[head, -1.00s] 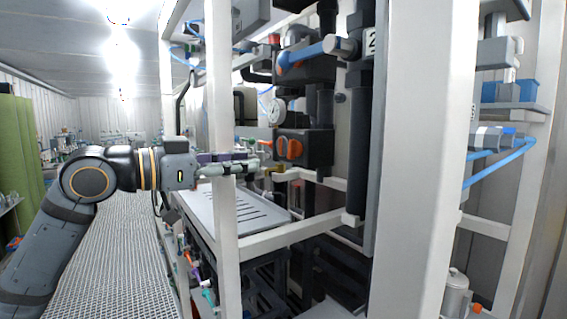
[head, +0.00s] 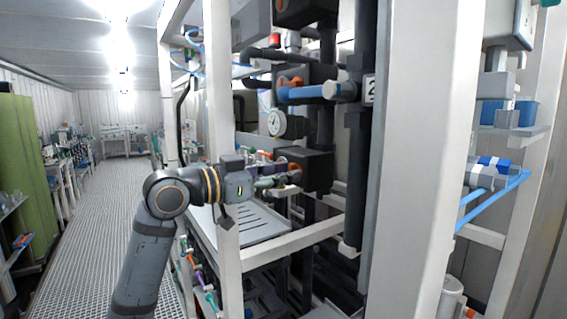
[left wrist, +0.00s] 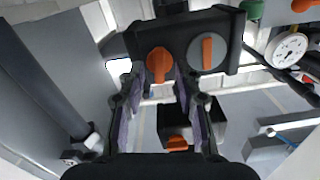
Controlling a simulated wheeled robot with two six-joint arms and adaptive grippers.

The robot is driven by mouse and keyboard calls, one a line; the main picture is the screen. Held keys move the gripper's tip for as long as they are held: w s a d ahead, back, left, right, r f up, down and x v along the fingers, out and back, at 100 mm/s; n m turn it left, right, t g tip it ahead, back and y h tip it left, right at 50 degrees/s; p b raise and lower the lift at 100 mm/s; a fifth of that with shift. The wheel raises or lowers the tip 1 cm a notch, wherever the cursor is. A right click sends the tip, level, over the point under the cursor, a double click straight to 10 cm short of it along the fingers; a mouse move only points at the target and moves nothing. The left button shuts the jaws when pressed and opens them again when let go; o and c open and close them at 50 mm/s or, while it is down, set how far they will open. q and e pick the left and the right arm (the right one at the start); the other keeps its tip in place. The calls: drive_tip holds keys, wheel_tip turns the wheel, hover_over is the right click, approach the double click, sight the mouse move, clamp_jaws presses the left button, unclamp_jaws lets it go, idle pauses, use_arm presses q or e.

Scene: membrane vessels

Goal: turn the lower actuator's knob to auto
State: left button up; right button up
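The lower actuator is a dark box (head: 318,167) on the pipework, below a dial gauge. My left gripper (head: 283,174) is at its front and covers much of its face in the head view. In the left wrist view the dark actuator body (left wrist: 184,38) carries an orange knob (left wrist: 159,63) and, beside it, a round grey dial (left wrist: 207,52) with an orange bar. My left gripper (left wrist: 157,84) is open, its two fingers apart below and to either side of the orange knob. I cannot tell whether they touch it. My right gripper is not in view.
The upper actuator (head: 310,76) with a blue pipe stands above. The gauge (head: 284,124) is close above my gripper. A white frame post (head: 222,120) stands beside my left arm, and a large white post (head: 425,150) is on the right. The grated aisle (head: 95,220) is clear.

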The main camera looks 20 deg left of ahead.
use_arm(q)
drive_tip(key=shift+w+d, duration=0.15)
drive_tip(key=shift+d, duration=0.05)
clamp_jaws()
drive_tip(key=shift+m, duration=0.3)
drive_tip(key=shift+d+f+m, duration=0.1)
drive_tip(key=shift+m, duration=3.65)
drive_tip(key=shift+f+m, duration=0.1)
drive_tip(key=shift+m, duration=3.95)
